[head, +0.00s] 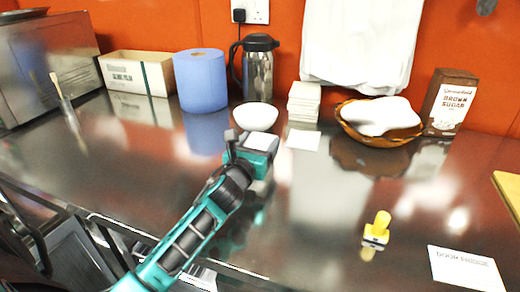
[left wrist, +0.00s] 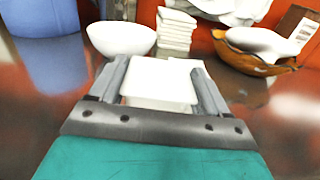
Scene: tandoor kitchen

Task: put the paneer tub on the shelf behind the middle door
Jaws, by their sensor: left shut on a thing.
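My left gripper (head: 252,146) reaches over the steel counter from the lower left of the head view. It is shut on a small white tub (head: 262,141), which I take to be the paneer tub. In the left wrist view the white tub (left wrist: 160,80) sits between the two fingers. In the head view its lower part is hidden by the gripper, and I cannot tell whether it touches the counter. The middle door and its shelf cannot be made out. My right gripper is not in view.
A white bowl (head: 256,116), a stack of white tiles or napkins (head: 304,101) and a basket (head: 363,132) stand just behind the gripper. A yellow-handled object (head: 376,231) and a printed card (head: 465,268) lie front right. The steel counter (head: 310,215) is clear centrally.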

